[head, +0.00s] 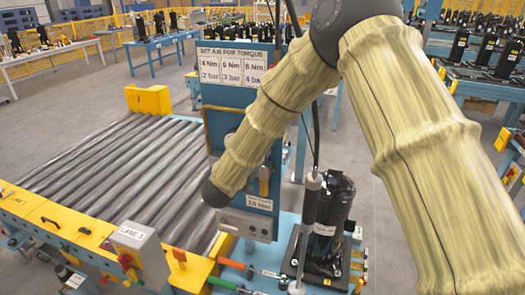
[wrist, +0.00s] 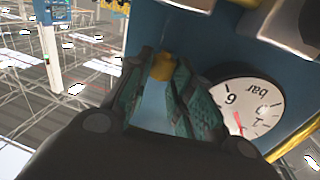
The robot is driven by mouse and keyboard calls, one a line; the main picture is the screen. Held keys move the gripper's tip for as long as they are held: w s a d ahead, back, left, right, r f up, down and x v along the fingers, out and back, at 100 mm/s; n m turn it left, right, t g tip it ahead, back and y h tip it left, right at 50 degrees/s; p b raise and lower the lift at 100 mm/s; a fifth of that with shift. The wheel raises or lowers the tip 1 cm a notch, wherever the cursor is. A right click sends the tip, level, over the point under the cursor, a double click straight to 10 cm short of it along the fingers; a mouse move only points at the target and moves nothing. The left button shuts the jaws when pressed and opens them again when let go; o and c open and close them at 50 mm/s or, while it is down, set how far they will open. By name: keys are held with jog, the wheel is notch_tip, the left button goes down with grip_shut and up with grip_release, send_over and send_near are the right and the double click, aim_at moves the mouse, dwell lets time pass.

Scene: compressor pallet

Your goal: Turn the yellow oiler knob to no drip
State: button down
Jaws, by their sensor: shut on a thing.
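The yellow oiler knob (wrist: 162,66) shows in the wrist view between the tips of my gripper (wrist: 160,78). The two dark green ribbed fingers close on it from both sides. Only a small part of the knob shows, and I cannot read its setting or see any drip. In the head view my arm covers the knob and my gripper, in front of the blue panel (head: 226,97).
A round bar gauge (wrist: 243,108) sits close to the right finger in the wrist view. In the head view, a roller conveyor (head: 105,175) lies left of the panel. A black compressor (head: 334,215) stands right of it, beside a hanging tool (head: 311,210).

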jog(key=shift+r, duration=0.15)
jog(key=c, duration=1.3)
grip_release()
jog(key=shift+d, duration=0.1)
jog(key=shift+v, duration=3.95)
jog(key=shift+d, duration=0.1)
